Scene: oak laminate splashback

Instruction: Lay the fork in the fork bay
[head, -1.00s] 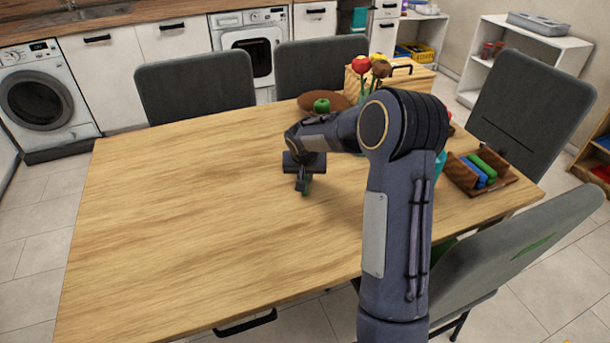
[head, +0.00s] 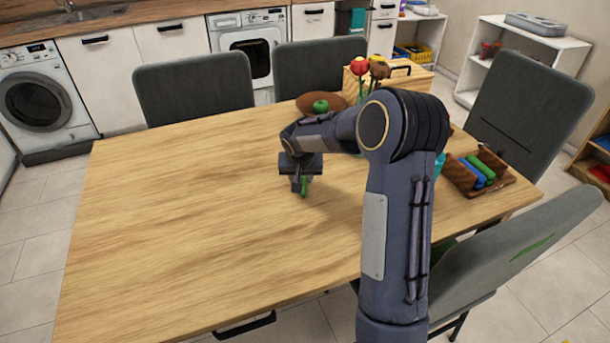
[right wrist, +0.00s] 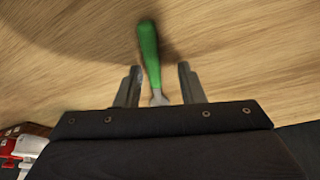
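A utensil with a green handle, which I take as the fork (right wrist: 149,55), shows in the right wrist view; its head is hidden by my gripper. In the head view its green handle (head: 304,187) shows at my right gripper (head: 299,184). In the right wrist view the right gripper (right wrist: 158,84) is open, with one finger on each side of the utensil's neck and a gap on both sides. The wooden cutlery tray (head: 508,187) is at the right of the table, with blue and green items in it. I cannot tell which bay is for forks. My left gripper is not in view.
A brown bowl (head: 308,105) with a green apple-like thing (head: 320,106), flowers (head: 360,66) and a wooden box (head: 404,80) stand at the back of the table (head: 180,220). Grey chairs surround it. The left and middle of the table are clear.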

